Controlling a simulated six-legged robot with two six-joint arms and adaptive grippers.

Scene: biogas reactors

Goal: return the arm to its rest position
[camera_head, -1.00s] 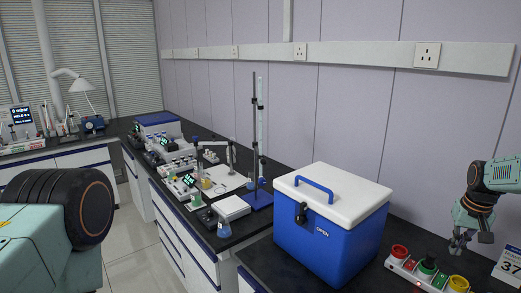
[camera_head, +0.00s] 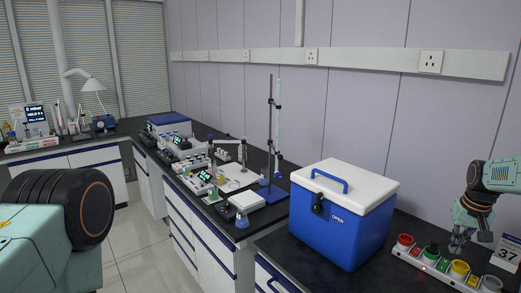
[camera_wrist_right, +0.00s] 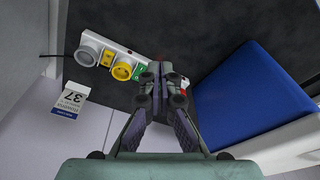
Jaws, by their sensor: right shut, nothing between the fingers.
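My right gripper (camera_head: 458,243) hangs down at the right of the head view. It is above the black bench, close to the strip of coloured buttons (camera_head: 445,268). In the right wrist view its two fingers (camera_wrist_right: 160,72) meet with nothing between them. The fingers partly hide the strip and its green part in that view. My left gripper is out of view; only a part of my left arm shows at the lower left.
A blue cool box (camera_head: 342,222) with a white lid stands left of the right gripper. A calendar card (camera_head: 507,252) stands right of it. A burette stand (camera_head: 271,140) and several instruments crowd the bench further back. Open floor (camera_head: 140,240) lies to the left.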

